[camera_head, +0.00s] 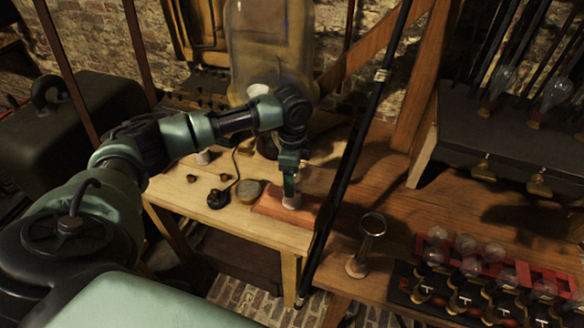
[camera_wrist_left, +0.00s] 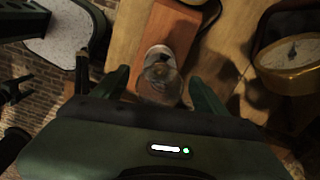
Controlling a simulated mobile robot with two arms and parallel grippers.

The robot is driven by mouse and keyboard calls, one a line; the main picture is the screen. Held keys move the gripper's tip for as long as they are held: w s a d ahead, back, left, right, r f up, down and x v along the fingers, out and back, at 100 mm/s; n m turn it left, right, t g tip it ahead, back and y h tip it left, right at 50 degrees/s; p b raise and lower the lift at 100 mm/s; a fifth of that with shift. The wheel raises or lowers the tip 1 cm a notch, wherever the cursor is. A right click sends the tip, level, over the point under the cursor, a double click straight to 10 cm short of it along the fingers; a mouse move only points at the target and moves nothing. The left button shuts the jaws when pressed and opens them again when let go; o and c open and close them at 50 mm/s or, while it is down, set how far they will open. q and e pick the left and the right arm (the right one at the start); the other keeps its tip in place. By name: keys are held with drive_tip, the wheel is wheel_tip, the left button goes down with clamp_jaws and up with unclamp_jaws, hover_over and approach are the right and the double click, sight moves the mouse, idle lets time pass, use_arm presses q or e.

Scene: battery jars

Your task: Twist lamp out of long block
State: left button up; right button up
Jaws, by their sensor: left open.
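The long block (camera_head: 268,203) is a reddish-brown wooden piece lying on the pale wooden table. A lamp (camera_head: 291,202) stands on it; in the head view my arm partly covers it. The left wrist view shows the clear glass bulb (camera_wrist_left: 161,77) from above, with a pale round base over the long block (camera_wrist_left: 173,28). My left gripper (camera_head: 291,186) points down over the lamp. In the wrist view its two fingers (camera_wrist_left: 160,90) are apart, one on each side of the glass, with gaps visible. My right gripper is in neither view.
A brass dial (camera_wrist_left: 293,52) sits close to the right of the left gripper in the wrist view. A large glass jar (camera_head: 270,45) stands behind. A black pole crosses right of the block. A red rack (camera_head: 545,268) with several bulbs and a glass-topped stand (camera_head: 372,225) are at right.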

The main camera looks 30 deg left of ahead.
use_arm(q)
clamp_jaws()
drive_tip(key=shift+r+n+p, duration=0.15)
drive_tip(key=shift+n+p, duration=0.15)
drive_tip(key=shift+p, duration=0.15)
drive_tip(key=shift+n+p, duration=0.5)
drive_tip(key=shift+p, duration=0.15)
drive_tip(key=shift+n+p, duration=2)
drive_tip(key=shift+p, duration=0.3)
drive_tip(key=shift+n+p, duration=0.3)
drive_tip(key=shift+n, duration=0.1)
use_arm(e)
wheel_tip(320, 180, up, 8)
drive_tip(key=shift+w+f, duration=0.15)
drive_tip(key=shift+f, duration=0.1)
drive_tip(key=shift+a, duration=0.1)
